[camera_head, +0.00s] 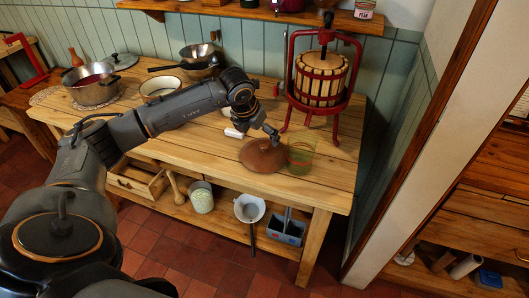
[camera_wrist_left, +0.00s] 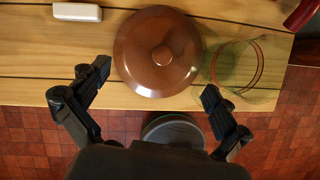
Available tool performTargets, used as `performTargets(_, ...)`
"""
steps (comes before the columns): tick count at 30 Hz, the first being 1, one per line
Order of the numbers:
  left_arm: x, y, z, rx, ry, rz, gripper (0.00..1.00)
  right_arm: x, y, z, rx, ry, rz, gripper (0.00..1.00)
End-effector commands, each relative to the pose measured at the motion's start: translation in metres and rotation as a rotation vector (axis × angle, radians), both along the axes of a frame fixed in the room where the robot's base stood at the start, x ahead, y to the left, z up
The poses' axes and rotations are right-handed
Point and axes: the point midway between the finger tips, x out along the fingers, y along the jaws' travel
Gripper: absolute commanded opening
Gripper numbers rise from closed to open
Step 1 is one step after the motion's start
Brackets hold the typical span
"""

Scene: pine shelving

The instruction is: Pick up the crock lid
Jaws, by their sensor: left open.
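The crock lid (camera_head: 262,157) is a brown round lid with a knob on top, lying on the pine table near its front right edge. In the left wrist view the lid (camera_wrist_left: 157,52) lies just ahead of the fingers, knob facing the camera. My left gripper (camera_wrist_left: 152,92) is open and empty, its fingers spread on either side of the lid's near part. In the head view my left gripper (camera_head: 272,133) hovers over the lid, and I cannot tell whether it touches. The right gripper is not in view.
A green-tinted glass (camera_head: 301,153) stands close to the lid's right; it also shows in the left wrist view (camera_wrist_left: 238,65). A white block (camera_head: 233,133) lies to the left. A red-framed fruit press (camera_head: 321,80) stands behind. The table's front edge is near.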

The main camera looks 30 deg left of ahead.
Motion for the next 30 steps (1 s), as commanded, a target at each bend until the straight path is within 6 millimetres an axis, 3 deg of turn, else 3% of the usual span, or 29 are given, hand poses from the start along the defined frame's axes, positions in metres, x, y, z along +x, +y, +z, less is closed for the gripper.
performTargets(8,0.010,-0.001,-0.021,-0.002,0.000,-0.002,1.00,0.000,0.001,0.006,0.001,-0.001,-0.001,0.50)
performTargets(18,0.030,-0.002,-0.060,-0.001,0.001,-0.002,1.00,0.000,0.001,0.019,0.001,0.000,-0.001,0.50)
performTargets(26,0.031,-0.002,-0.064,-0.001,-0.001,-0.002,1.00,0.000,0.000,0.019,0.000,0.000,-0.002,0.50)
performTargets(30,0.031,-0.002,-0.064,-0.001,-0.001,-0.002,0.76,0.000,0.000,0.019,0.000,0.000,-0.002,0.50)
